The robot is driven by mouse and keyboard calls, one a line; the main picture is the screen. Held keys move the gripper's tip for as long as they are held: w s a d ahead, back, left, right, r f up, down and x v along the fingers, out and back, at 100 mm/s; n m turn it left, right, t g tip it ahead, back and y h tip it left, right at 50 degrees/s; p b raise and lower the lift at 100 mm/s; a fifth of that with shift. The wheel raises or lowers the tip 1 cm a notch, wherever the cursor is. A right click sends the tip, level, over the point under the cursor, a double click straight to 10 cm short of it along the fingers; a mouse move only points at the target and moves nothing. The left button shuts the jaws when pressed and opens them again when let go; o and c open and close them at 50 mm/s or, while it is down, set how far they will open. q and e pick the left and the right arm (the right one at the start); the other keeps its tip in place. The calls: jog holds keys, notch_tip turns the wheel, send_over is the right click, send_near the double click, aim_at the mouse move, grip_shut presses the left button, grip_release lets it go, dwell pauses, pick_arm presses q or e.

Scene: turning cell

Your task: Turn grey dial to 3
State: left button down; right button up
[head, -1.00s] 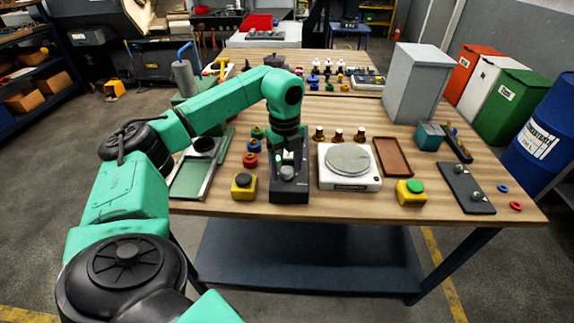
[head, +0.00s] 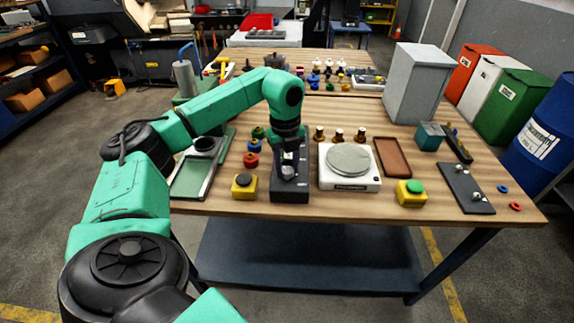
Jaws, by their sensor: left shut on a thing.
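A dark box (head: 290,192) stands at the front middle of the wooden table. The grey dial (head: 288,171) sits on its sloping upper face, partly covered by my left gripper. My left gripper (head: 289,164) points down over the box and is shut on the grey dial. The dial's scale marks and numbers are too small or too hidden to read, so I cannot tell its setting. My right gripper is not in view.
A white scale (head: 349,181) stands close to the right of the box. A yellow box with a black button (head: 243,192) is on the left, one with a green button (head: 411,199) on the right. Small brass pieces (head: 339,135) stand behind. Bare wood lies in front.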

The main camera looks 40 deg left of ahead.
pick_arm(q)
jog(key=m+p, duration=0.1)
jog(key=m, duration=0.5)
jog(key=shift+r, duration=0.15)
jog(key=m+p, duration=0.1)
jog(key=m, duration=0.4)
jog(key=shift+w+m, duration=0.1)
jog(key=shift+m, duration=0.2)
jog(key=m+p, duration=0.1)
jog(key=m, duration=0.9)
jog(key=shift+m+g, duration=0.3)
jog(key=shift+c, duration=2.1)
grip_release()
